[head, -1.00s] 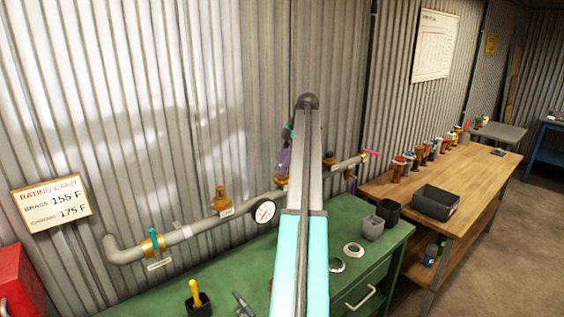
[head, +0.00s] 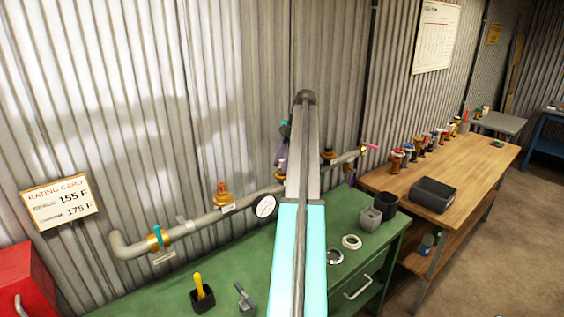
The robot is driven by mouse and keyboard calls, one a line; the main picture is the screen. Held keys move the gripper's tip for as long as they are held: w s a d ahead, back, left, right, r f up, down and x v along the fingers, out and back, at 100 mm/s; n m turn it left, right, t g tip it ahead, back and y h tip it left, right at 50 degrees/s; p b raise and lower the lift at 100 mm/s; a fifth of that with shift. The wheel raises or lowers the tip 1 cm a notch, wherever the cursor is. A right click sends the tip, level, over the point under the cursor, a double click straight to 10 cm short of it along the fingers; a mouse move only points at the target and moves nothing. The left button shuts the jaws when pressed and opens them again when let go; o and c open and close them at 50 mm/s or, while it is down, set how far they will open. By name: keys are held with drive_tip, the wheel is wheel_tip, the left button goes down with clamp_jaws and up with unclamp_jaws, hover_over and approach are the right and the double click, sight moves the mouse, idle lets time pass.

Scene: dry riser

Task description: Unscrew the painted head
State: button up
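A grey pipe (head: 200,222) runs along the corrugated wall above the green bench. Brass heads stand on it: one at the left (head: 222,194), one beside my arm (head: 281,172), partly hidden, and one right of my arm (head: 328,155). I cannot tell which head is painted. My gripper (head: 279,153) shows only as a small purple part left of my arm, just above the middle head. My arm hides most of it, so its opening and any contact with the head cannot be made out.
A round gauge (head: 265,207), a teal-handled valve (head: 157,236) and a pink-handled valve (head: 369,147) sit on the pipe. The green bench (head: 150,293) holds cups, rings and tools. A wooden bench (head: 470,165) at right carries several heads and a dark tray (head: 434,194).

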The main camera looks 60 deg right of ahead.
idle(0.4)
drive_tip(key=m+t+h, duration=0.1)
drive_tip(key=m, duration=0.3)
drive_tip(key=shift+w, duration=0.1)
drive_tip(key=shift+d+m+t+h, duration=0.15)
drive_tip(key=shift+m+t+h, duration=0.2)
drive_tip(key=shift+m, duration=0.55)
drive_tip(key=shift+w, duration=0.1)
drive_tip(key=m+h, duration=0.1)
drive_tip(key=m, duration=0.1)
drive_tip(key=shift+m, duration=0.3)
drive_tip(key=shift+r+m+t+h, duration=0.1)
drive_tip(key=shift+m+t+h, duration=0.3)
drive_tip(key=shift+m, duration=1.1)
drive_tip(key=shift+m+g+h, duration=0.25)
drive_tip(key=shift+m, duration=0.05)
